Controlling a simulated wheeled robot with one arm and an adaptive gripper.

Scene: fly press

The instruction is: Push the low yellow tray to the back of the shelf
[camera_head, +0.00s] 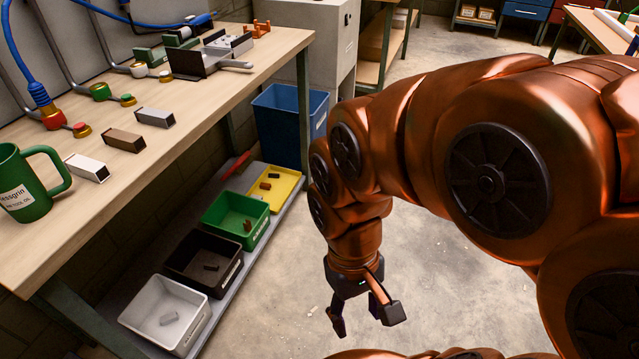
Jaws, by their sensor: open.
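The low yellow tray (285,180) sits on the grey lower shelf (205,258) under the workbench, at the far end of a row of containers. It holds a couple of small dark brown pieces. My gripper (352,322) hangs over the concrete floor to the right of the shelf, fingers spread apart, with nothing between them. It is apart from the tray, nearer the camera and lower in the picture. One finger is partly hidden behind the other parts of the gripper.
A green bin (240,207), a black bin (202,247) and a white bin (160,300) stand on the shelf nearer the camera. A red object (235,165) lies left of the tray. A blue bin (290,122) stands beyond the tray. The floor around my gripper is clear.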

